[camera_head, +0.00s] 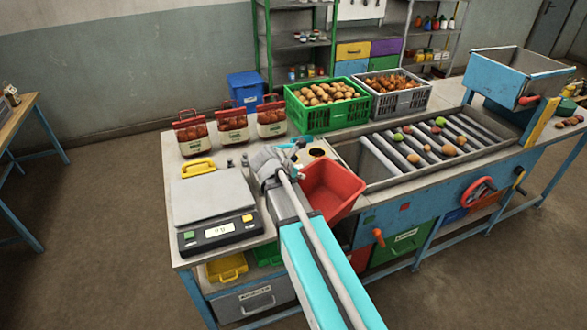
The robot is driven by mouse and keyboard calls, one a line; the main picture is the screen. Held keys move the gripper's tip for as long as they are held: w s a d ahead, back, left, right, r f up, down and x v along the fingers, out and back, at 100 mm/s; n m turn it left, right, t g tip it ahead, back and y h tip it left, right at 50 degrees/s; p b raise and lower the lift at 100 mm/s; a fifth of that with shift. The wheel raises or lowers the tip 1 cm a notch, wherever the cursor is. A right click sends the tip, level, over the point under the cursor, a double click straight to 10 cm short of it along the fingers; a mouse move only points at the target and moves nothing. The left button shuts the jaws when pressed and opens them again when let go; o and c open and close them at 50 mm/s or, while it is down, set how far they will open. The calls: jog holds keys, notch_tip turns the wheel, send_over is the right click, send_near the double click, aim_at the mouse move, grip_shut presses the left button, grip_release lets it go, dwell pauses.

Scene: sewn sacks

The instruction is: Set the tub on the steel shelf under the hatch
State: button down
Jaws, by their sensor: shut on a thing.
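A red tub (335,187) shows right of the end of my arm, near the front edge of the bench. It looks empty inside. My gripper (301,171) is shut on the tub's left side; the fingertips are mostly hidden by my own wrist. I cannot tell whether the tub touches the bench or hangs just above it. A bare steel surface (362,161) lies behind and right of the tub, at the left end of the roller grader; I cannot tell whether this is the steel shelf. The hatch is not clear to me.
A scale (212,208) stands left of my arm. Behind are several filled sacks (233,124), a green crate (326,102) of potatoes and a grey crate (393,94). Rollers (432,142) carry loose potatoes. A red handwheel (478,196) sticks out in front.

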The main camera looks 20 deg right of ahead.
jog(key=shift+s+a+r, duration=0.1)
jog(key=shift+s+r, duration=0.2)
jog(key=shift+s, duration=0.35)
jog(key=s+a+f+n+t+b, duration=0.1)
jog(key=s+a+f+b, duration=0.1)
jog(key=a, duration=0.4)
jog(key=s+a+f+n+t+y+b, duration=0.1)
jog(key=s+a+f+n+b, duration=0.1)
jog(key=s+a+f+b, duration=0.1)
jog(key=a+f, duration=0.1)
jog(key=a, duration=0.1)
jog(key=shift+s+a+b, duration=0.25)
jog(key=shift+a+b, duration=0.1)
jog(key=shift+a, duration=0.05)
jog(key=shift+d, duration=0.1)
dwell(1.4)
jog(key=w+d+r+m+g+h+p, duration=0.1)
jog(key=w+d+r+p, duration=0.4)
jog(key=d, duration=0.6)
jog(key=shift+w+d+r+m+g+p, duration=0.3)
jog(key=shift+r+m+g+p, duration=0.3)
jog(key=shift+m+g, duration=0.25)
